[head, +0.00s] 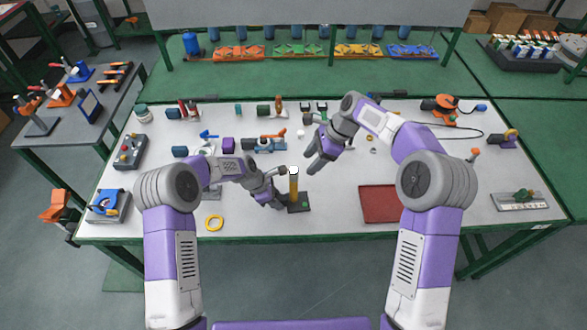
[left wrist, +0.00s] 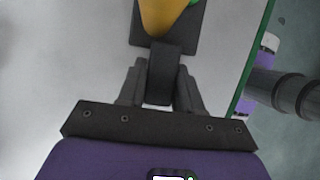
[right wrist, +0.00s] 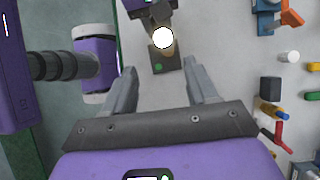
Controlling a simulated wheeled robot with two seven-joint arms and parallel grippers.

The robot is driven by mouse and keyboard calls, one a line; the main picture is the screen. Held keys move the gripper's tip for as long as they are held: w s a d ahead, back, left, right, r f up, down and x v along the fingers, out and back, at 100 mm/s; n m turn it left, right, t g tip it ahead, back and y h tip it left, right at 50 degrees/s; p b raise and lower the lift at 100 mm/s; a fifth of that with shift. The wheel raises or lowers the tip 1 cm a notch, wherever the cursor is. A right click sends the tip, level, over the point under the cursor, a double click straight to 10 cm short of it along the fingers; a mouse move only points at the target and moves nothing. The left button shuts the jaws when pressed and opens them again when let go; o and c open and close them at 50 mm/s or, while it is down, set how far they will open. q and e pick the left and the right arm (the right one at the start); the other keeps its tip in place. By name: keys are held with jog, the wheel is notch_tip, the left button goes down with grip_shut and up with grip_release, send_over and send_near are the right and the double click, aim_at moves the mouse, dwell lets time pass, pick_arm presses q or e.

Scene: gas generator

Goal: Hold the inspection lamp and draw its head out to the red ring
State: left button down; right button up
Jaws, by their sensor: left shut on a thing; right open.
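The inspection lamp stands upright near the table's front middle, with a yellow body (head: 294,187), a bright white head (head: 293,171) and a dark base (head: 300,208). My left gripper (head: 281,199) comes from the left and is shut on the lamp's dark lower part. In the left wrist view a dark block (left wrist: 160,75) lies between its fingers, below the yellow body (left wrist: 164,15). My right gripper (head: 313,163) is open and empty, above and right of the lamp. Its wrist view shows the glowing head (right wrist: 162,38) ahead, beyond the fingertips (right wrist: 163,80). I see no red ring.
Several tools and fittings line the back of the white table (head: 335,215). A blue device (head: 109,206) is at the left edge.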

aim_at(296, 170)
jog(key=shift+n, duration=0.3)
jog(key=shift+w+a+r+x, duration=0.1)
jog(key=shift+a+x, duration=0.1)
jog(key=shift+x, duration=0.95)
jog(key=shift+w+a+r+x, duration=0.1)
jog(key=shift+w+a+x, duration=0.1)
jog(key=shift+x, duration=0.95)
jog(key=shift+w+a+r+x, duration=0.1)
jog(key=shift+a+x, duration=0.1)
jog(key=shift+x, duration=0.95)
jog(key=shift+r, duration=0.1)
jog(key=shift+c, duration=0.4)
jog(key=c, duration=0.8)
notch_tip(296, 170, up, 12)
jog(key=o, duration=1)
